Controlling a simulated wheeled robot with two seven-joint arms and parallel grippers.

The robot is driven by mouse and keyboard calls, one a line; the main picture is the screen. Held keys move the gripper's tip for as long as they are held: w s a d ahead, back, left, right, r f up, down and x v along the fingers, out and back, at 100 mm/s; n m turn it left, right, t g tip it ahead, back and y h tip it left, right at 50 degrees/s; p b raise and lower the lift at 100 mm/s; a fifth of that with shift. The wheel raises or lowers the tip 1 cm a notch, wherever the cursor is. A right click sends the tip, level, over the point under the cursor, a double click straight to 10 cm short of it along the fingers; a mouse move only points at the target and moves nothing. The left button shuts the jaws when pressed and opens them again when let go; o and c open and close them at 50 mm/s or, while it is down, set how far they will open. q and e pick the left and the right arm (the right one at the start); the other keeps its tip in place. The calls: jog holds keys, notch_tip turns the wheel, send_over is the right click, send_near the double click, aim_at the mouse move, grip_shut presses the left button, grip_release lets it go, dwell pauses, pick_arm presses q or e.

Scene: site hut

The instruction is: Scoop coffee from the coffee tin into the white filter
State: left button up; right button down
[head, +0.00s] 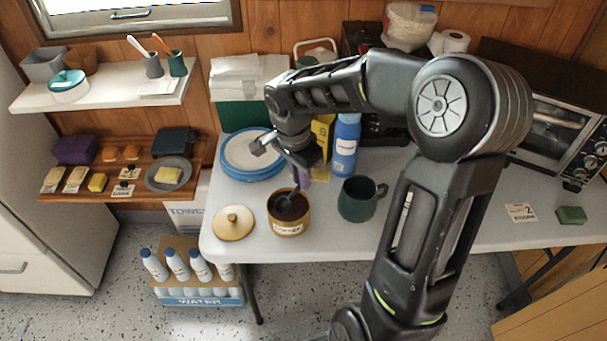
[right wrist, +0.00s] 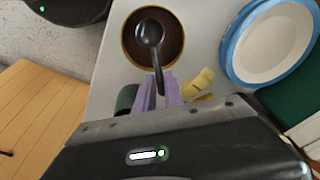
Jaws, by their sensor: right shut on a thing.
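The coffee tin (head: 289,229), gold-brown with a white label, stands open near the table's front left edge. Dark coffee shows inside its round mouth in the right wrist view (right wrist: 128,46). My right gripper (head: 300,176) is above the tin, its purple fingers shut on a black scoop (head: 289,200). In the right wrist view the scoop (right wrist: 150,34) hangs from the fingertips, its bowl within the outline of the tin's mouth; I cannot tell how deep it reaches. I cannot pick out the white filter for certain. My left gripper is not in view.
A gold lid (head: 234,222) lies left of the tin. A dark green mug (head: 358,201) stands close to its right. Behind are a blue-rimmed white dish (head: 228,168) and a blue bottle (head: 345,146). The table's front edge is near the tin.

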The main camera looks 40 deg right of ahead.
aim_at(293, 195)
jog(key=shift+a+f+b, duration=0.2)
jog(key=shift+f+b, duration=0.2)
jog(key=shift+f, duration=0.6)
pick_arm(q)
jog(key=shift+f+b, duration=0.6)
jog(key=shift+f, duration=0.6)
pick_arm(e)
jog(key=shift+f, duration=0.5)
jog(key=shift+r, duration=0.1)
